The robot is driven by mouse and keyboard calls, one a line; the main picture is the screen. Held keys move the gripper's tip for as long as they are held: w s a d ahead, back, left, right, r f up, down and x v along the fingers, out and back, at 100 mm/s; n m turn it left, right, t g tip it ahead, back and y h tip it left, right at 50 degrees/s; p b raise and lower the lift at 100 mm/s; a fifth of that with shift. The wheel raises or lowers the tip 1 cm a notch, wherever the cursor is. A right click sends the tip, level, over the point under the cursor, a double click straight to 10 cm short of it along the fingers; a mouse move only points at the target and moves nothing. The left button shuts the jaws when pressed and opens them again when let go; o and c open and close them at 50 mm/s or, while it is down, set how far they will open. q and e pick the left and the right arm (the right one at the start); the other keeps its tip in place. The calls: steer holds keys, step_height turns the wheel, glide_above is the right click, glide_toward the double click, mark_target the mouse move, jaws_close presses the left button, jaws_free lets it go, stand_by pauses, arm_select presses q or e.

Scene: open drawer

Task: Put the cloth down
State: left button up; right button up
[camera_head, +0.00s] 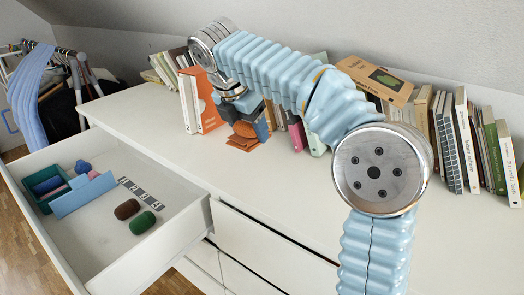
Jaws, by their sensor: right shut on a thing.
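My right arm comes in from the lower right and bends over the white dresser top (285,195). My right gripper (243,122) points down near the books at the back, partly hidden by its own wrist. It is shut on an orange-brown folded cloth (241,144). The cloth hangs just below the fingers, at or close to the dresser top; I cannot tell whether it touches. My left gripper is not in view.
Books (462,140) line the back of the dresser, with an orange-and-white one (209,112) beside the gripper. An open drawer (95,235) at the left holds a teal box (42,188) and small items. A blue cloth (27,95) hangs on a rack. The front dresser top is clear.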

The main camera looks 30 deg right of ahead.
glide_toward(259, 159)
steer(key=shift+d+f, duration=0.25)
steer(key=shift+d, duration=0.4)
steer(key=x, duration=0.4)
steer(key=shift+w+a, duration=0.2)
steer(key=shift+a, duration=0.05)
steer(key=shift+f, duration=0.55)
steer(key=o, duration=1)
steer(key=shift+f, duration=0.1)
steer(key=v, duration=1.2)
